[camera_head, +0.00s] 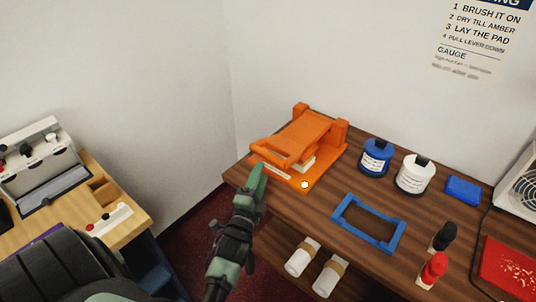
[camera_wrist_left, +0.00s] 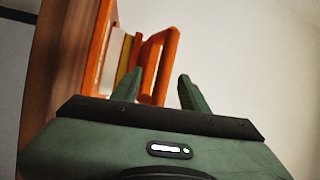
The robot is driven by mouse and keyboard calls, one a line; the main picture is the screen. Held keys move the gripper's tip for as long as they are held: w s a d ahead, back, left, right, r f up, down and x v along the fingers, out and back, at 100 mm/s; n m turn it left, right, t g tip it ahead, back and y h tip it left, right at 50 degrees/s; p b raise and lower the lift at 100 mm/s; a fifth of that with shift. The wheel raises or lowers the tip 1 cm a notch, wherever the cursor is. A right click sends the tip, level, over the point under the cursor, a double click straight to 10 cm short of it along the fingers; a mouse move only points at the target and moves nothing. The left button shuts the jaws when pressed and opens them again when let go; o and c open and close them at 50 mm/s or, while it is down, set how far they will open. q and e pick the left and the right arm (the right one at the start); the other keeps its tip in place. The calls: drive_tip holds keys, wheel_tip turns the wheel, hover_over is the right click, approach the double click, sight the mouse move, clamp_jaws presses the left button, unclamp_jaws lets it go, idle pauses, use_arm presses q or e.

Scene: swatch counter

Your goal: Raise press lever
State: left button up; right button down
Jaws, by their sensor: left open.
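The orange press (camera_head: 318,133) stands at the left end of the wooden counter. Its lever (camera_head: 273,153) is a looped orange handle, sloping down toward the front edge of the press base, low over it. My left gripper (camera_head: 261,178) is open at the front left of the press, close to the handle. In the left wrist view the handle loop (camera_wrist_left: 171,62) shows between and beyond the open fingers (camera_wrist_left: 158,86); I cannot tell if they touch it. A pale and yellowish stack (camera_wrist_left: 128,60) shows beside the handle, in the press. My right gripper is not in view.
A blue frame (camera_head: 340,215) lies right of the press. Blue (camera_head: 375,160) and white (camera_head: 414,176) jars stand behind it. Black (camera_head: 444,236) and red (camera_head: 433,270) bottles stand at the front right. White rolls (camera_head: 302,257) lie below. A gap separates the left bench (camera_head: 130,225).

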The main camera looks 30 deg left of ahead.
sight(267, 155)
use_arm(q)
drive_tip(key=shift+w+a+r+m+t, duration=0.1)
drive_tip(key=shift+w+r+m+t, duration=0.2)
drive_tip(key=shift+w+r+t, duration=0.1)
drive_tip(key=p+x, duration=0.1)
drive_tip(key=x, duration=0.6)
drive_tip(key=shift+f+p, duration=0.1)
drive_tip(key=shift+p, duration=0.3)
clamp_jaws()
idle(0.8)
